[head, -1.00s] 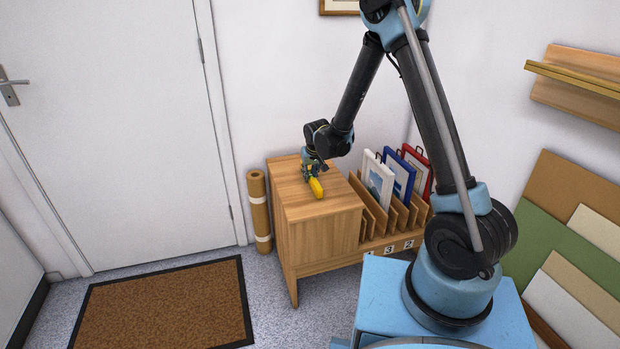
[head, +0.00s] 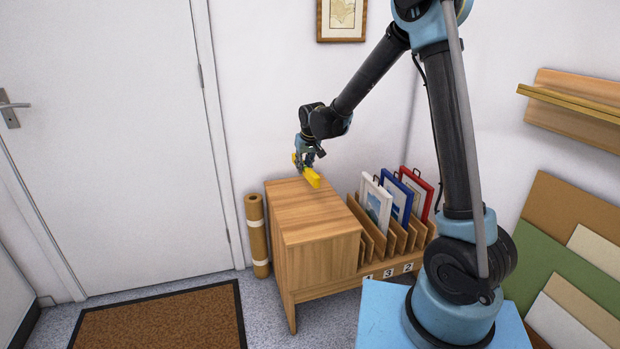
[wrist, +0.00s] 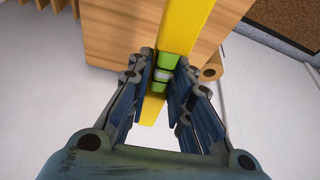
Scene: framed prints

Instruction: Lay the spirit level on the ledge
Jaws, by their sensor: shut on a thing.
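The yellow spirit level (head: 311,177) is held by my gripper (head: 308,160) above the wooden cabinet (head: 310,206), apart from its top. In the wrist view my gripper (wrist: 165,85) is shut around the middle of the spirit level (wrist: 181,25), whose green vial section shows between the fingers. The ledge (head: 570,103) is a wooden wall shelf with a back board on the right wall, well to the right of my gripper. Nothing shows on the part of it in view.
Slotted wooden rack (head: 393,240) beside the cabinet holds white, blue and red framed prints. A rolled brown tube (head: 257,235) stands left of the cabinet. Boards (head: 570,230) lean below the ledge. A small framed print (head: 342,18) hangs on the back wall.

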